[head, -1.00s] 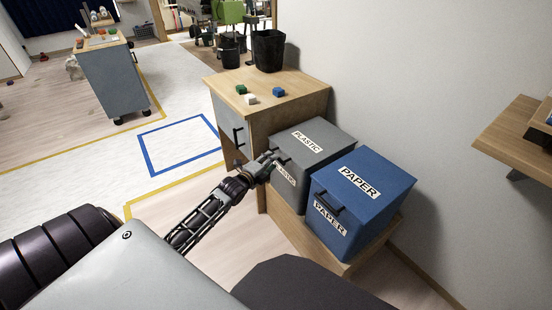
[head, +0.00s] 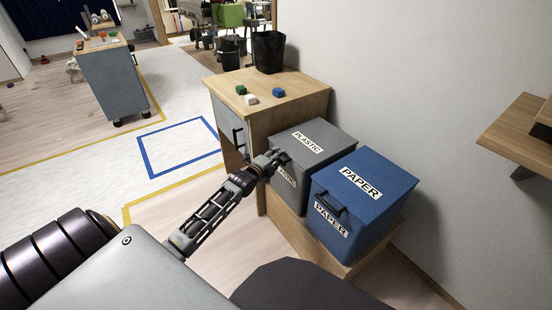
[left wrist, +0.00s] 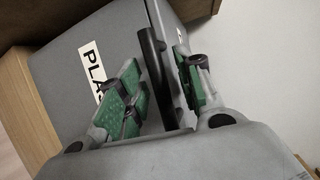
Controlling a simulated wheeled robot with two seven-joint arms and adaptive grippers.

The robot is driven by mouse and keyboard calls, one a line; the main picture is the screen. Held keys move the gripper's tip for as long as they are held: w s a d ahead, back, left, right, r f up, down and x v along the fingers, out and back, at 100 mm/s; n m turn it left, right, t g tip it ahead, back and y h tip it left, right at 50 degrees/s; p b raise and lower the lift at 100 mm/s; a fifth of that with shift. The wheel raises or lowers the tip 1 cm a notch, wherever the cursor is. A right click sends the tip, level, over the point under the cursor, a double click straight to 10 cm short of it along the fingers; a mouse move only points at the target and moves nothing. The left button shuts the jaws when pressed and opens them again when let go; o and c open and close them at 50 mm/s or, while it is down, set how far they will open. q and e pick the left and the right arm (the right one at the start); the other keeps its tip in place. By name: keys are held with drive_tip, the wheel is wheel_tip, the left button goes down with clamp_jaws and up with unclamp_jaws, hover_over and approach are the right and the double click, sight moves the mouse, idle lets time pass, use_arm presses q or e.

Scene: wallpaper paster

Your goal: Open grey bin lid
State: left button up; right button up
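The grey bin (head: 337,146) labelled PLASTIC stands against the wall beside the wooden cabinet, and its lid (head: 325,132) looks closed. My left gripper (head: 277,158) is at the bin's front, by the lid's front edge. In the left wrist view, the black handle (left wrist: 163,65) of the bin lies between the green-padded fingers of my left gripper (left wrist: 162,88). The fingers are apart, with a visible gap to the handle on the right; contact on the left is unclear. In the head view my gripper hides the handle. My right gripper is not in view.
A blue bin (head: 378,190) labelled PAPER stands close to the right of the grey bin. The wooden cabinet (head: 285,84) to the left holds small blocks and a black bin (head: 268,51). A wooden shelf (head: 512,125) juts from the wall. The floor left of the cabinet is open.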

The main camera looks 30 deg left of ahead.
use_arm(q)
clamp_jaws()
idle(0.7)
